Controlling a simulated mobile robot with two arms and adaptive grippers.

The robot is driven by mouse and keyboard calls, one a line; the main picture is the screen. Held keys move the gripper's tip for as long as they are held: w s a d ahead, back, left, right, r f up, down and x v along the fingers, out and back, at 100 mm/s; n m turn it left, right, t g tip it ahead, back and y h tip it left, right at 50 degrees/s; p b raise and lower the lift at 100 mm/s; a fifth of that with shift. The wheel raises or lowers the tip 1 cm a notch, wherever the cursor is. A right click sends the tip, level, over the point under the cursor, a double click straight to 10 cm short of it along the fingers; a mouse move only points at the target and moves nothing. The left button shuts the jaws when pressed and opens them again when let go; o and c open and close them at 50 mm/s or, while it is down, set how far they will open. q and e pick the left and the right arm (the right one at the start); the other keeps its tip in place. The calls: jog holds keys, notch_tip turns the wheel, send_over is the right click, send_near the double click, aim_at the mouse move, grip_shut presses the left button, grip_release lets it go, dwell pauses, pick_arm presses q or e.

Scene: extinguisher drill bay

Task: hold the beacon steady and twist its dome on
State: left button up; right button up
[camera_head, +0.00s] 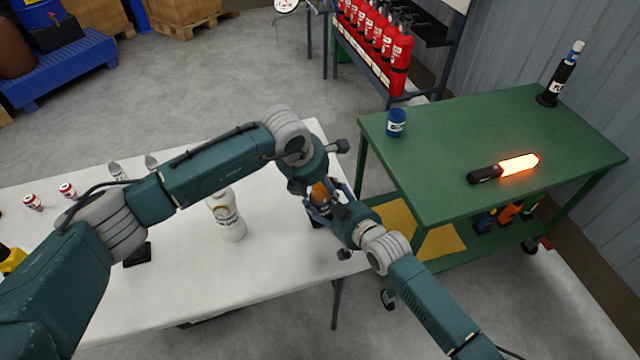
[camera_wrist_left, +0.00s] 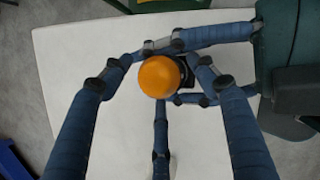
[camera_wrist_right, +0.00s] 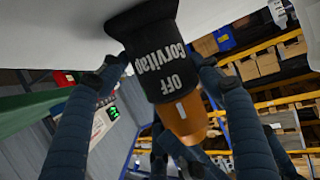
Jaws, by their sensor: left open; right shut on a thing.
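The beacon has a black base (camera_wrist_right: 158,50) lettered "corvitap" and "OFF", and it stands at the white table's right end. An orange dome (camera_wrist_left: 158,77) sits at the base's top end; it also shows in the right wrist view (camera_wrist_right: 185,117). I cannot tell whether its thread is engaged. My right gripper (camera_wrist_right: 160,72) is shut around the base from the side. My left gripper (camera_head: 319,188) is open above the dome, its fingers spread around it with gaps visible in the left wrist view. In the head view the fingers of both grippers hide much of the beacon.
A white bottle (camera_head: 226,217) stands on the white table (camera_head: 195,285), below my left arm. Small red-and-white cans (camera_head: 67,190) are at the left.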

pick_arm(q)
jog(key=shift+c, duration=0.6)
jog(key=c, duration=1)
jog(key=shift+o, duration=0.2)
jog(key=shift+d, duration=0.1)
jog(key=shift+s+d+r+n+t+y, duration=0.1)
jog(key=shift+n+t+y, duration=0.15)
jog(key=shift+n, duration=0.5)
jog(key=shift+d+n+t+y, duration=0.15)
jog(key=shift+n+y, duration=0.1)
jog(key=shift+n, duration=0.5)
jog(key=o, duration=1.1)
jog(key=shift+a, duration=0.1)
jog(key=v, duration=1.2)
